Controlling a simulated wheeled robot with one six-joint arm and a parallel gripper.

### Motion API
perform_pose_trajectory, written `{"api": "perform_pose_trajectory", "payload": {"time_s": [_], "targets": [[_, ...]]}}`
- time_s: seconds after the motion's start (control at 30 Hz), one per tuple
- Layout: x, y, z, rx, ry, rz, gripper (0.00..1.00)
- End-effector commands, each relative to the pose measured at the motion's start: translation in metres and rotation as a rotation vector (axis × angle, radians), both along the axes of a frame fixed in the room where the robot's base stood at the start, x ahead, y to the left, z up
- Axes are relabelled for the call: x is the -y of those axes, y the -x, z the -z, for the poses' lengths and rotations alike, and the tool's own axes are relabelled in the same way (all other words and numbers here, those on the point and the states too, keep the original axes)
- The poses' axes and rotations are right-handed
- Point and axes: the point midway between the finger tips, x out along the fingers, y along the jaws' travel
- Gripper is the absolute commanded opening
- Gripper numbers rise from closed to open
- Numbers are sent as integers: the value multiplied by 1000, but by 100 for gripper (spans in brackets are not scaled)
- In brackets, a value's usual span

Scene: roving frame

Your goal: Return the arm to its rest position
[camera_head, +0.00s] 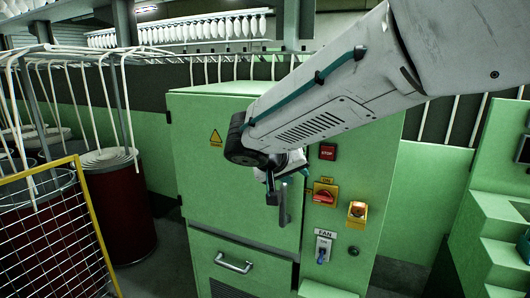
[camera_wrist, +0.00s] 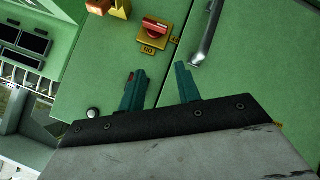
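My arm reaches in from the upper right of the head view, a long white link with a teal cable, and ends in front of a green cabinet (camera_head: 215,185). Its wrist hangs before the cabinet door, near the vertical door handle (camera_head: 283,204). My gripper (camera_wrist: 161,70) shows in the wrist view as two teal fingers set apart, with nothing between them. It is open and faces the cabinet front. Beyond the fingertips are a red rotary switch (camera_wrist: 155,24) on a yellow plate and the curved metal handle (camera_wrist: 206,35). In the head view the fingers are mostly hidden by the wrist.
The cabinet front carries a red STOP sign (camera_head: 328,152), a red switch (camera_head: 325,196), a yellow box (camera_head: 357,214), a FAN switch (camera_head: 323,248) and a drawer handle (camera_head: 233,263). A yellow-framed mesh fence (camera_head: 50,240) and dark red drums (camera_head: 120,215) stand left. Green machinery (camera_head: 495,225) stands right.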

Motion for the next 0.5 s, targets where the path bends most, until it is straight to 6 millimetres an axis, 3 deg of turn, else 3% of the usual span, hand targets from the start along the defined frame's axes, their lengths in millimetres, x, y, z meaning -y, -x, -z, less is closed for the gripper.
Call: {"api": "perform_pose_trajectory", "payload": {"time_s": [0.03, 0.2, 0.33, 0.5], "targets": [[30, 26, 4, -112, 21, 4, 33], [110, 126, 23, -492, -14, -36, 33], [146, 199, 34, -675, -136, -86, 33], [167, 278, 46, -762, -343, -134, 33]]}}
